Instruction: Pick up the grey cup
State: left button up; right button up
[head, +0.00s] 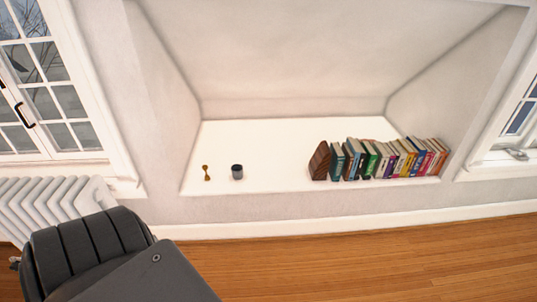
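The grey cup (237,172) stands upright on the white ledge of a wall recess, left of the middle and near the ledge's front edge. It is small and dark grey with a dark opening. A small gold object (207,173), narrow at its waist, stands just to its left with a gap between them. Neither of my grippers shows in the head view. A large dark grey body with ridges fills the lower left, well below the cup.
A row of several books (385,158) with a brown wooden bookend (320,161) fills the ledge's right part. The ledge (275,150) is bare between cup and bookend. A white radiator (60,205) stands at left under a window. Wooden floor (400,255) lies clear in front.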

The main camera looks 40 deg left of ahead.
aim_at(237, 169)
jog(key=z, duration=0.25)
jog(key=i, duration=0.95)
jog(key=u, duration=0.45)
jog(key=i, duration=0.6)
jog(key=u, duration=0.75)
